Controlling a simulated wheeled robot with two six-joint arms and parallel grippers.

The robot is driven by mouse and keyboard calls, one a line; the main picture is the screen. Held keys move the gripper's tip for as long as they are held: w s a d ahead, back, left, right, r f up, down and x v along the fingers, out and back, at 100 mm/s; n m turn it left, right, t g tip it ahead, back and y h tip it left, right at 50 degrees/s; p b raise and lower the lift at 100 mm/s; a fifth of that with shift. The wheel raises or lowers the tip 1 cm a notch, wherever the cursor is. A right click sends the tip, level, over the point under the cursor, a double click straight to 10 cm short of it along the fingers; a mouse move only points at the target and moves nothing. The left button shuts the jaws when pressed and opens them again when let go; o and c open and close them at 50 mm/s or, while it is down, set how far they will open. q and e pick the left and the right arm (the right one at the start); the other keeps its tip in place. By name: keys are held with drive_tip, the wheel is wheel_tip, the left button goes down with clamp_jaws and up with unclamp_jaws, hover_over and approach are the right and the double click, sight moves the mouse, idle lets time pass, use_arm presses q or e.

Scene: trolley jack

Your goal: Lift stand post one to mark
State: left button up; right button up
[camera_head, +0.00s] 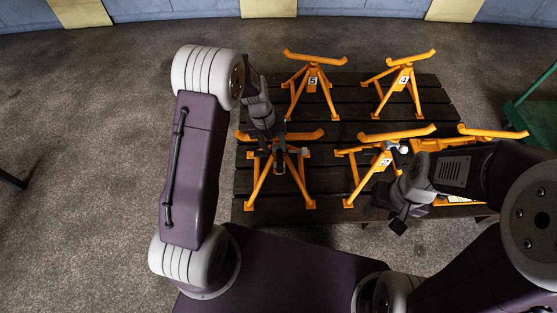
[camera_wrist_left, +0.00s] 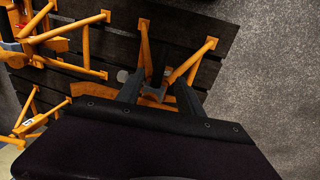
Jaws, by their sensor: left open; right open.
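An orange stand (camera_head: 255,185) with a wide top bar and splayed legs stands at the front left of a dark slatted platform (camera_head: 330,100). My left gripper (camera_head: 279,152) is over it in the head view, hiding its middle and any number plate. In the left wrist view the two open fingers (camera_wrist_left: 158,92) are at either side of the stand's middle; contact cannot be told. A small pale knob (camera_head: 304,152) shows beside it. My right gripper (camera_head: 398,215) is open near the stand marked 2 (camera_head: 354,178), partly hidden by its wrist. No height mark can be made out.
Stands marked 5 (camera_head: 312,82) and 4 (camera_head: 404,80) are at the back. Another stand (camera_head: 490,132) at the front right is mostly behind my right arm. A green trolley (camera_head: 535,118) is at the right edge. The floor left of the platform is mostly clear.

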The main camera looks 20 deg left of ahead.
sight(279, 160)
use_arm(q)
drive_tip(key=f+b, duration=0.1)
drive_tip(key=f, duration=0.1)
drive_tip(key=d+f+b, duration=0.1)
drive_tip(key=f, duration=0.2)
drive_tip(key=f+b, duration=0.2)
drive_tip(key=shift+w+d+f, duration=0.2)
drive_tip(key=shift+w+f, duration=0.05)
drive_tip(key=shift+f, duration=0.15)
drive_tip(key=shift+r, duration=0.1)
clamp_jaws()
idle(0.6)
